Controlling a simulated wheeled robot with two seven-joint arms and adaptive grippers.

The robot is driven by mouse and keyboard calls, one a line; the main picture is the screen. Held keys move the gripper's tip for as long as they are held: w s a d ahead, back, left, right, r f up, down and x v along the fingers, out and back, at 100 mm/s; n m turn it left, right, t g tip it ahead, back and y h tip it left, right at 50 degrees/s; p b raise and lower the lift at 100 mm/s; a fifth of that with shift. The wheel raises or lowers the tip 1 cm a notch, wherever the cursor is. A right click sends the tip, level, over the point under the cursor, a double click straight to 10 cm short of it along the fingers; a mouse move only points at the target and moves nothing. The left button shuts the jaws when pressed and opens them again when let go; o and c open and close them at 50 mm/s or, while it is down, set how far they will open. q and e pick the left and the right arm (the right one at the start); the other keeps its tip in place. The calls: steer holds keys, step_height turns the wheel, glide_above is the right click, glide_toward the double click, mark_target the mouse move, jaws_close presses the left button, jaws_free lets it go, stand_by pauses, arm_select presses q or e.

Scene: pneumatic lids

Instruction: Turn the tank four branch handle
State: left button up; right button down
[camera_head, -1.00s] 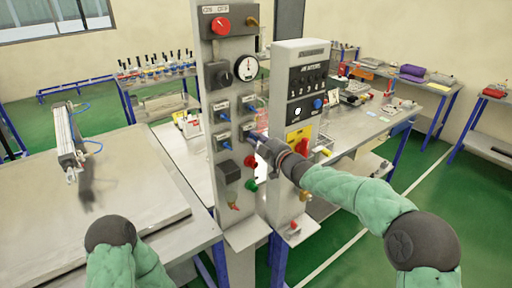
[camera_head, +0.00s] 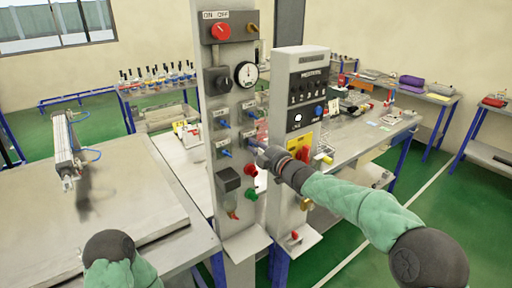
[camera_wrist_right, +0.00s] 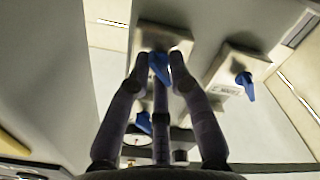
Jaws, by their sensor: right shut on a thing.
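My right gripper (camera_head: 260,152) is at the front of the tall grey panel (camera_head: 233,60), at the lower right of a group of small blue valve handles. In the right wrist view its fingers (camera_wrist_right: 158,62) are closed on a blue handle (camera_wrist_right: 159,68) on a grey block. In the head view that handle is mostly hidden by the gripper. Other blue handles show at the lower left (camera_head: 225,153) and upper left (camera_head: 221,123) of the group. The tank labels are too small to read. My left gripper is out of view.
A red knob (camera_head: 221,31), a round gauge (camera_head: 245,73) and red (camera_head: 250,170) and green (camera_head: 251,194) buttons are on the same panel. A second control box (camera_head: 301,75) stands close on the right. A grey table (camera_head: 100,215) lies to the left.

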steer(key=c, duration=1.3)
jaws_free()
steer(key=shift+w+d+r, duration=0.1)
steer(key=shift+d+r, duration=0.05)
steer(key=shift+r, duration=0.1)
steer(key=shift+f, duration=0.1)
steer(key=v, duration=1.2)
